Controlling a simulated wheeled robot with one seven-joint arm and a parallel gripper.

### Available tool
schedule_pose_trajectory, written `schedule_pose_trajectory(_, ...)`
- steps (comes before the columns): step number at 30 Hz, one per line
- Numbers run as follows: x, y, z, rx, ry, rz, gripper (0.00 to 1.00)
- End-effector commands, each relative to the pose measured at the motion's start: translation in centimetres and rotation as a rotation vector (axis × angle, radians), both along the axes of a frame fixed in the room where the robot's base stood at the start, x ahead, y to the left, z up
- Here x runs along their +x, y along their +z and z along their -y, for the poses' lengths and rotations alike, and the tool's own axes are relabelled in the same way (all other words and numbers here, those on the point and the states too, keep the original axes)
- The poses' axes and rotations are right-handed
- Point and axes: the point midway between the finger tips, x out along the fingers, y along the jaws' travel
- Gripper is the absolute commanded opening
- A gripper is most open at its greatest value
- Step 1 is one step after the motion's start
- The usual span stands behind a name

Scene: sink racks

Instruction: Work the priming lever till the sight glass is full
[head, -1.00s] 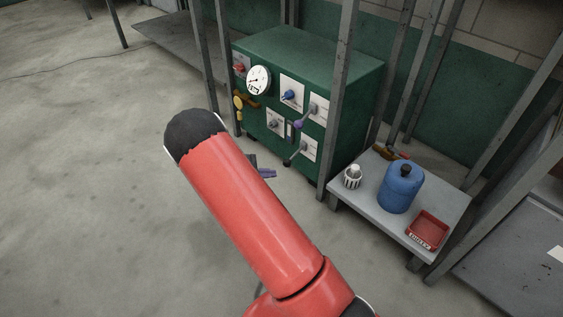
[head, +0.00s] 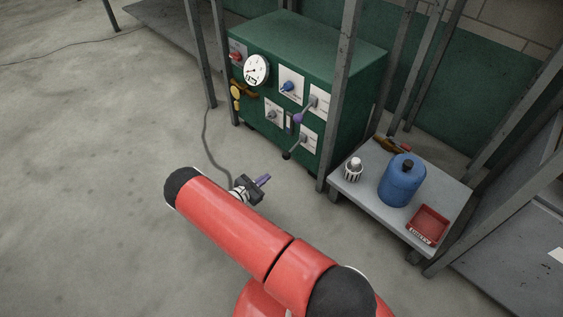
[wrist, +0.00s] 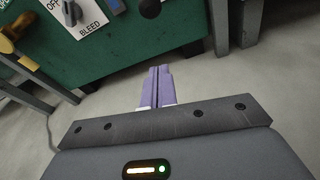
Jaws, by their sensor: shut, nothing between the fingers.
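The green cabinet (head: 355,85) carries two levers on white plates: one with a purple knob (head: 298,118), and below it one with a black knob (head: 287,155). I cannot read which is the priming lever. A narrow upright slot (head: 289,122) between the plates may be the sight glass; its level is too small to tell. My gripper (head: 264,179), with purple fingers, is shut and empty above the floor, in front of and below the levers, touching nothing. The wrist view shows the fingers (wrist: 155,82) together, apart from the cabinet, with a black knob (wrist: 150,8) at the top edge.
The cabinet front also has a dial gauge (head: 256,70), a red knob (head: 236,57), a blue knob (head: 288,87) and a yellow handle (head: 235,92). Grey rack posts (head: 338,100) flank it. A low shelf (head: 375,215) at right holds a blue jug (head: 402,182) and red tray (head: 428,225).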

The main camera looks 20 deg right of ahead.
Motion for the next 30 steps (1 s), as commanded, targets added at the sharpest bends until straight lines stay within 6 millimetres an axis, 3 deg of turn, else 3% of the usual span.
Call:
schedule_pose_trajectory(8, 0.6, -0.3, 1.7, 0.001, -0.004, 0.001, 0.0)
schedule_pose_trajectory(20, 3.9, -1.8, 9.2, 0.002, -0.004, 0.002, 0.0)
schedule_pose_trajectory(24, 3.5, 0.7, 8.9, 0.002, -0.002, 0.001, 0.0)
schedule_pose_trajectory(30, 3.0, 2.0, 8.8, 0.002, -0.003, 0.001, 0.0)
